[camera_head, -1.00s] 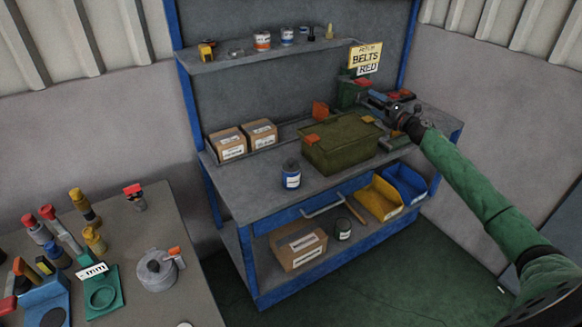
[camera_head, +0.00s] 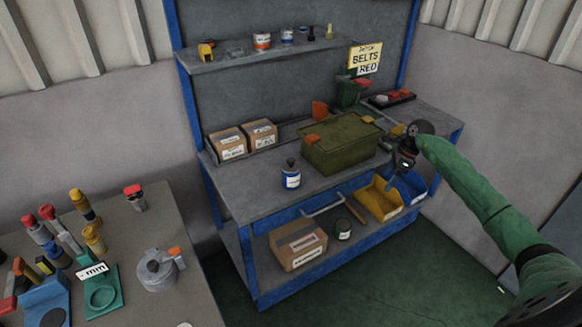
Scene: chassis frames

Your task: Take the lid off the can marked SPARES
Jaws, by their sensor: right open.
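No label reading SPARES is legible to me. A blue and white can (camera_head: 291,177) with a dark knobbed top stands upright on the workbench, left of the olive crate. A dark can (camera_head: 343,229) with a pale label stands on the lower shelf beside a cardboard box. My right gripper (camera_head: 394,177) points down at the bench's front right edge, above the bins and apart from these cans. It is open and its fingers are small here. My left gripper is not in view.
The olive crate (camera_head: 342,152) fills the bench middle. Small cans (camera_head: 262,40) stand on the upper shelf. Two cardboard boxes (camera_head: 228,144) sit back left. The bench's front left is clear.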

